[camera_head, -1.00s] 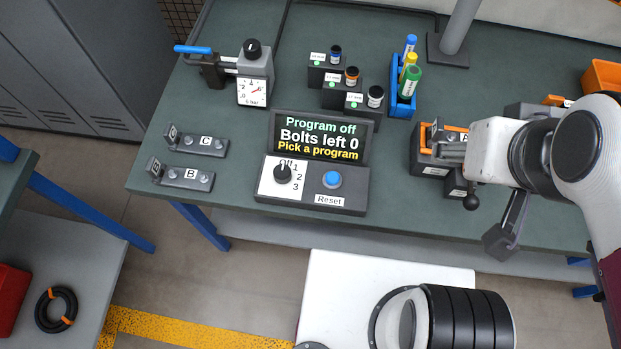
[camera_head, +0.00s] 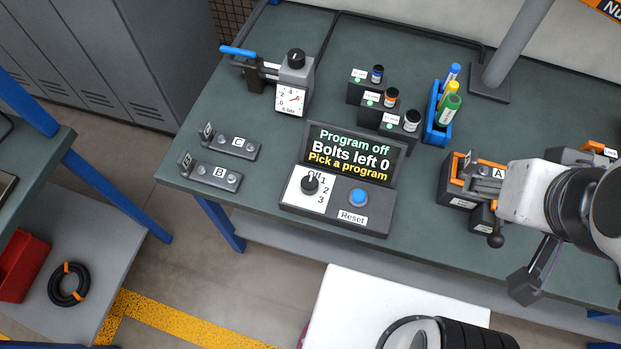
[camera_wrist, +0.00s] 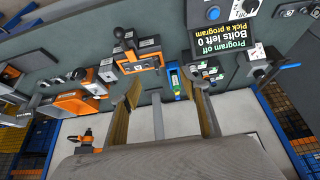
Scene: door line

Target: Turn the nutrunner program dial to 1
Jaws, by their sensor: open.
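The nutrunner program dial (camera_head: 310,184) is a black round knob on the white left part of the controller (camera_head: 335,217), with Off, 1, 2 and 3 marked around its upper and right sides. Its pointer looks turned up toward Off. The display (camera_head: 350,155) reads "Program off, Bolts left 0, Pick a program". It also shows at upper right in the wrist view (camera_wrist: 226,36). My gripper (camera_wrist: 166,90) is open and empty, its two fingers apart. In the head view my wrist is well right of the dial, near the bracket marked A; the fingers are not clear there.
A blue reset button (camera_head: 358,198) sits right of the dial. Brackets C (camera_head: 236,148) and B (camera_head: 215,177) lie to its left.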

